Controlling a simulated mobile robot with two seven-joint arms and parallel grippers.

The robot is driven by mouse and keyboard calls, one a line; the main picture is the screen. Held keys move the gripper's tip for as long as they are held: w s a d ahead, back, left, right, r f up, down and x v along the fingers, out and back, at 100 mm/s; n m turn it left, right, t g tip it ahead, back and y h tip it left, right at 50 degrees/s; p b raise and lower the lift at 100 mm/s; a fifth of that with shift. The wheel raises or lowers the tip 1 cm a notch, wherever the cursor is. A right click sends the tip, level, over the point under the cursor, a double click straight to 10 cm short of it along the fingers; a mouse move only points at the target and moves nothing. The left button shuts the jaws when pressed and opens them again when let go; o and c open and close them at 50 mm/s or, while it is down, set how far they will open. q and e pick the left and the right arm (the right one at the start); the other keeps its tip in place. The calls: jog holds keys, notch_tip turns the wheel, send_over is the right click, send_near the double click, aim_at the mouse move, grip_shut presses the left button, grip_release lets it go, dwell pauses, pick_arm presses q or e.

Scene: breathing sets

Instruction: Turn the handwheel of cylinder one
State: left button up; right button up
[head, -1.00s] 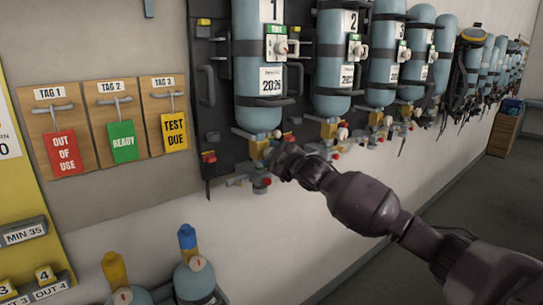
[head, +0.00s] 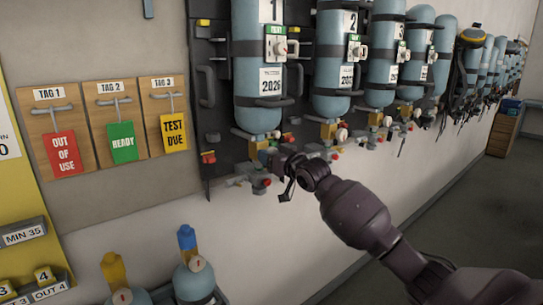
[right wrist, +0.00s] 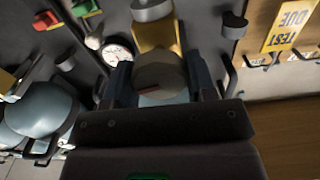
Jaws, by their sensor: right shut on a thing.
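Cylinder one (head: 257,85) is a pale blue bottle, upright on the dark wall rack, with a "1" label and a "2026" tag. Its yellow valve block (head: 258,149) shows below it in the head view. My right gripper (head: 284,176) is at this valve, below the cylinder's bottom end. In the right wrist view, the grey round handwheel (right wrist: 160,76) with a red mark sits between the two fingers of my right gripper (right wrist: 160,92), which is shut on it. The yellow block (right wrist: 155,32) is behind the wheel. In the head view my gripper hides the wheel. My left gripper is out of view.
Cylinder two (head: 331,75) and more bottles with similar valves stand to the right. Three tag boards (head: 165,115) hang left of the rack. Bottles with yellow and blue tops (head: 194,278) stand below. A pressure gauge (right wrist: 117,52) is near the handwheel.

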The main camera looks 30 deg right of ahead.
jog(key=m, duration=0.5)
jog(key=shift+f+m, duration=0.1)
jog(key=shift+m, duration=0.2)
jog(key=m, duration=0.4)
jog(key=shift+m, duration=0.3)
jog(key=m, duration=0.5)
jog(key=shift+f+m, duration=0.1)
jog(key=shift+m, duration=2.6)
jog(key=o, duration=0.9)
